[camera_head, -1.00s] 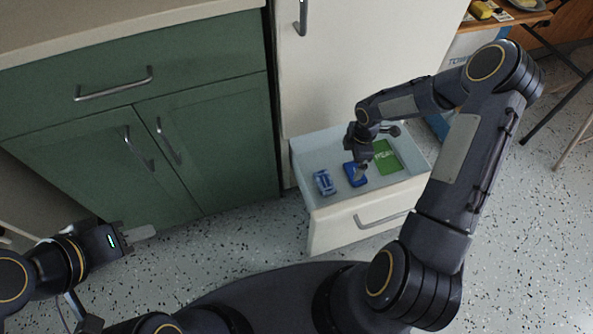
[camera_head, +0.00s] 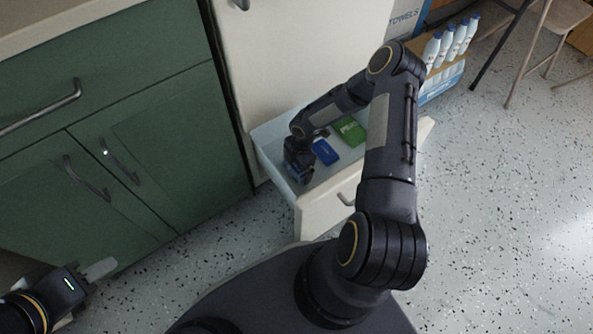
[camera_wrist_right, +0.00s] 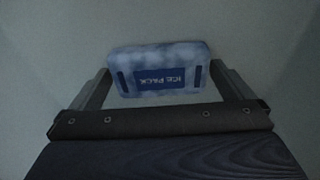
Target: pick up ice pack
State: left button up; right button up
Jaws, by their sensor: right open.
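The ice pack (camera_wrist_right: 160,68) lies in the open drawer (camera_head: 264,150). In the right wrist view it is a pale bluish block with a dark blue label reading ICE PACK. My right gripper (camera_wrist_right: 158,85) is open, with one finger at each side of the ice pack. I cannot tell whether the fingers touch it. In the head view my right gripper (camera_head: 300,172) reaches down into the drawer's left part and mostly hides the ice pack. My left gripper (camera_head: 98,270) hangs at the lower left, away from the drawer; its opening is unclear.
A blue item (camera_head: 325,152) and a green pack (camera_head: 349,131) lie in the same drawer, right of my right gripper. Green cabinets (camera_head: 150,150) stand to the left. Several white bottles (camera_head: 445,45) stand in a box at the upper right. The speckled floor (camera_head: 480,200) at right is clear.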

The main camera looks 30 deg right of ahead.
jog(key=c, duration=0.8)
jog(key=shift+o, duration=0.2)
jog(key=shift+r, duration=0.1)
jog(key=shift+w+d+r+p, duration=0.1)
jog(key=shift+d+r+p, duration=0.15)
jog(key=shift+r+p, duration=0.5)
notch_tip(320, 180, up, 6)
jog(key=shift+f+p, duration=0.1)
jog(key=shift+p, duration=1.15)
jog(key=w+d+p, duration=0.1)
jog(key=d+p, duration=0.1)
jog(key=d, duration=1.7)
jog(key=shift+w+d+f, duration=0.2)
jog(key=shift+d, duration=0.05)
